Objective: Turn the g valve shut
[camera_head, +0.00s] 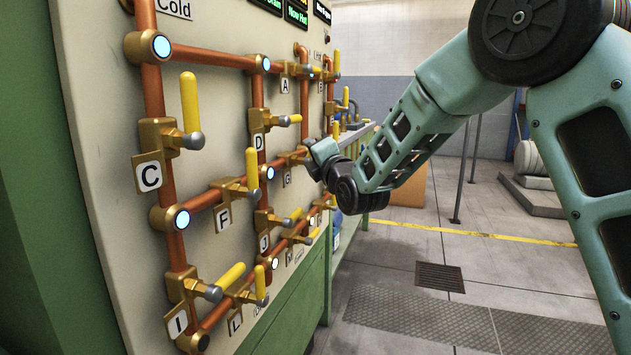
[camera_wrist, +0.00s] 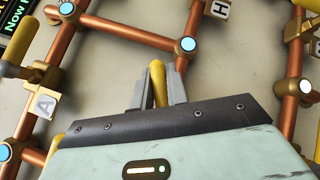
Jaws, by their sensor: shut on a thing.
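The G valve has a brass body (camera_head: 293,158) on a copper pipe on the panel, with its white G label (camera_head: 287,178) just below. My gripper (camera_head: 313,158) is at this valve and hides its handle in the head view. In the wrist view, my gripper (camera_wrist: 158,92) is shut on a yellow handle (camera_wrist: 157,78), which stands between the two grey fingers. The valve body and the G label are hidden behind the gripper there. I cannot tell the handle's angle to its pipe.
Other yellow-handled valves crowd the panel: D (camera_head: 270,122) and F (camera_head: 234,190) to the left, A (camera_head: 288,70) above, J (camera_head: 268,219) below. The wrist view shows the A label (camera_wrist: 43,105) and H label (camera_wrist: 220,8). The floor (camera_head: 500,270) on the right is mostly clear.

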